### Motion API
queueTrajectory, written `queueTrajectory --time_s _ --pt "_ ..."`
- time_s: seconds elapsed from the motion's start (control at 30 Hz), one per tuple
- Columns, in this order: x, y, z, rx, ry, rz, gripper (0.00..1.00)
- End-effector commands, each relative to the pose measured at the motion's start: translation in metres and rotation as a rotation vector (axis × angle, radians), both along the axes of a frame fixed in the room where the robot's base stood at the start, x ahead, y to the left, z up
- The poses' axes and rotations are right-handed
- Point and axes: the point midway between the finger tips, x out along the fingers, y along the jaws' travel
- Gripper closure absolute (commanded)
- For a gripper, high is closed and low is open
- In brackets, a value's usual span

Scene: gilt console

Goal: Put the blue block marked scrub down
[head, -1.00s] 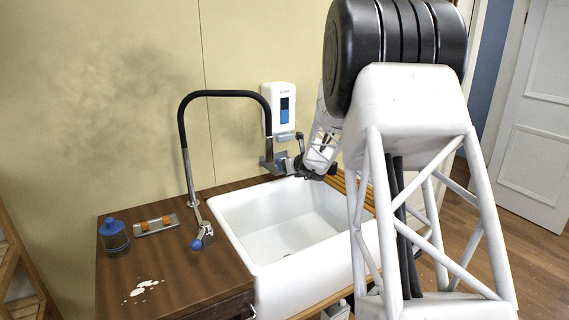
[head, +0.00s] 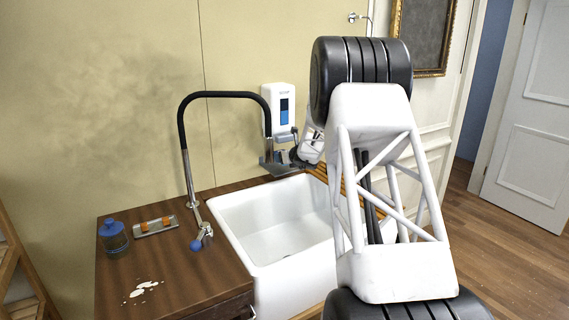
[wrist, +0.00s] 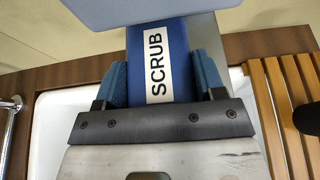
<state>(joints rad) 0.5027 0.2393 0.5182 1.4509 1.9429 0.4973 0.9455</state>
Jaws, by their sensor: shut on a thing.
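The blue block (wrist: 177,62) with a white label reading SCRUB fills the middle of the wrist view. My gripper (wrist: 160,82) is shut on it, with one blue fingertip at each side. In the head view my gripper (head: 280,160) is small, beside the wall just below the white dispenser, behind the sink. The block cannot be made out clearly there. Whether its underside touches anything is hidden.
A white dispenser (head: 279,106) hangs on the wall. The white sink (head: 262,262) lies in front, with orange-brown wooden slats (wrist: 289,110) at its right. A black-hosed faucet (head: 186,150) stands left. A blue-lidded jar (head: 113,238) and a metal tray (head: 155,226) sit on the wooden counter.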

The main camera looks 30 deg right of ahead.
Motion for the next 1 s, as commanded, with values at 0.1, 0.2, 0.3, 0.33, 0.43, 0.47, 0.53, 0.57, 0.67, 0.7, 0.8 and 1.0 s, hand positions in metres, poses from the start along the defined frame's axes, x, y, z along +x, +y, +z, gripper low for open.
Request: queueTrajectory --time_s 0.1,0.2,0.3,0.33,0.43,0.47,0.53,0.57,0.67,0.7,0.8,1.0 --pt "0.012 -0.005 -0.001 0.0 -0.001 0.0 0.64" --pt "0.02 -0.009 -0.002 -0.001 -0.001 0.0 0.64" --pt "0.025 -0.011 -0.002 -0.001 -0.001 0.0 0.64" --pt "0.025 -0.011 -0.002 -0.001 -0.001 0.0 0.64" --pt "0.027 -0.012 -0.002 0.0 -0.001 0.0 0.64" --pt "0.027 -0.012 -0.002 0.0 -0.001 0.0 0.64" --pt "0.027 -0.012 -0.002 0.0 -0.001 0.0 0.64" --pt "0.027 -0.012 -0.002 0.0 -0.001 0.0 0.64" --pt "0.027 -0.012 -0.002 0.0 -0.001 0.0 0.64" --pt "0.027 -0.012 -0.002 0.0 -0.001 0.0 0.64" --pt "0.027 -0.012 -0.005 0.0 0.0 0.0 0.64" --pt "0.027 -0.012 -0.024 0.001 0.001 0.0 0.64"
